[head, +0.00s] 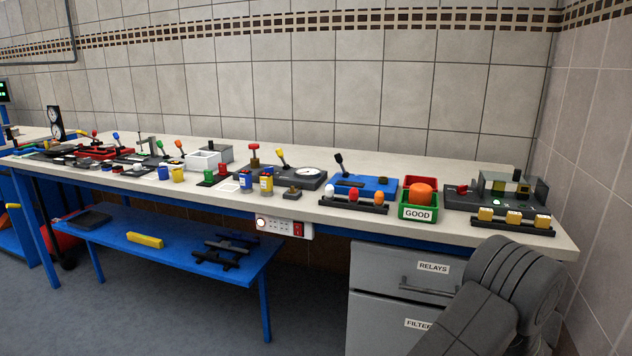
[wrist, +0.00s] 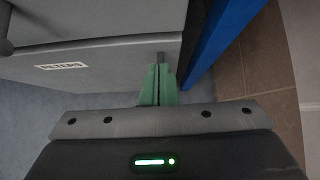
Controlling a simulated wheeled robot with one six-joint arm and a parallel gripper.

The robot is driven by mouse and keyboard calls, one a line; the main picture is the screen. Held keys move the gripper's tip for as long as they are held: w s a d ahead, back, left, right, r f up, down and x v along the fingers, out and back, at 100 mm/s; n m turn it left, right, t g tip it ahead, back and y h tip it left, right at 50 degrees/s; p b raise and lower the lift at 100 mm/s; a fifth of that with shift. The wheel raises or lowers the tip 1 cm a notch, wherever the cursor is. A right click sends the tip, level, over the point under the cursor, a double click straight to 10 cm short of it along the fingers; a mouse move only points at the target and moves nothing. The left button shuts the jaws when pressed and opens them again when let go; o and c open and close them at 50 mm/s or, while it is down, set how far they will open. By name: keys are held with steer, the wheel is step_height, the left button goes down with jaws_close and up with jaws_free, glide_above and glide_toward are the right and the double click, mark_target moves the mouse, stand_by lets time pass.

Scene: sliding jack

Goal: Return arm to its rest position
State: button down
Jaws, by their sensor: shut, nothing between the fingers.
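My gripper (wrist: 157,90) shows in the wrist view with its two green fingers together and nothing between them. It is low beside the grey drawer cabinet (wrist: 100,45), near the drawer labelled FILTERS and a blue table leg (wrist: 215,35). The fingertips are close to the cabinet's edge; I cannot tell whether they touch it. In the head view my grey arm is folded at the lower right, in front of the cabinet (head: 375,310), and my gripper is out of sight there.
The long workbench (head: 330,217) carries several fixtures, levers and small parts, with a green GOOD bin (head: 418,213) near its right end. A low blue shelf (head: 185,258) stands under it at left. The floor (head: 130,310) at the front left is clear.

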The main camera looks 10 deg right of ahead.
steer(key=shift+x, duration=3)
steer(key=shift+r, duration=0.1)
